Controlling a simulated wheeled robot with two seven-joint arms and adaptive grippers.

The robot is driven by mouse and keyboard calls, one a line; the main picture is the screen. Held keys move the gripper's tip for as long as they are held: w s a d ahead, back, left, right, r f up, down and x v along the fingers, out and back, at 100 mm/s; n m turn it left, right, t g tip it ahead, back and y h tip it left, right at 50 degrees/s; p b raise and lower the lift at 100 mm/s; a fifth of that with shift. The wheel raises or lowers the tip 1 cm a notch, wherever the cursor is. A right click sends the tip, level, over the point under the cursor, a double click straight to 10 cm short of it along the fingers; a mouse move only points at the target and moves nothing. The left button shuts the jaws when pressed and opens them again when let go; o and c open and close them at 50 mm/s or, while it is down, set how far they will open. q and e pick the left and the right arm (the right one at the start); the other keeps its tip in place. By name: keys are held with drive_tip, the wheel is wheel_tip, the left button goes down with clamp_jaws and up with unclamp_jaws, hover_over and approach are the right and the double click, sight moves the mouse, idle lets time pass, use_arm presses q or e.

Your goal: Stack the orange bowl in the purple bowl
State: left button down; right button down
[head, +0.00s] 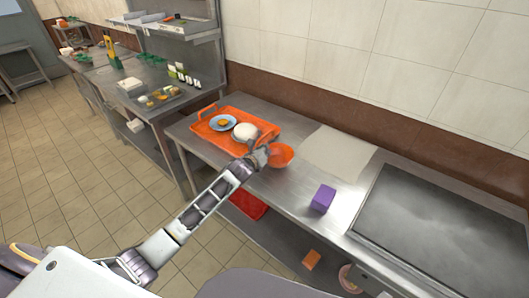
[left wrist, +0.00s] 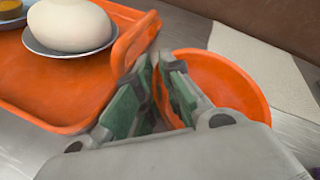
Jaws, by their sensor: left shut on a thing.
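The orange bowl (head: 283,156) is at the right side of the orange tray, over the steel counter. My left gripper (head: 262,150) is shut on its left rim. In the left wrist view the fingers (left wrist: 163,92) pinch the wall of the orange bowl (left wrist: 235,85), next to the tray's raised handle. The bowl looks about level; I cannot tell whether it touches the counter. I see no clear purple bowl; a purple block-like thing (head: 323,198) stands on the counter to the right. My right gripper is not in view.
The orange tray (head: 203,130) holds a blue plate (head: 223,122) with food and a round white thing (head: 245,132). A pale sheet (head: 338,150) lies right of the bowl. A dark flat griddle-like surface (head: 440,235) fills the right.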

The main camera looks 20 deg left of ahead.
use_arm(q)
drive_tip(key=shift+f, duration=0.2)
drive_tip(key=c, duration=2)
unclamp_jaws()
drive_tip(key=shift+f, duration=0.1)
drive_tip(key=o, duration=0.5)
drive_tip(key=shift+c, duration=0.2)
drive_tip(key=v, duration=1.2)
drive_tip(key=shift+p, duration=0.35)
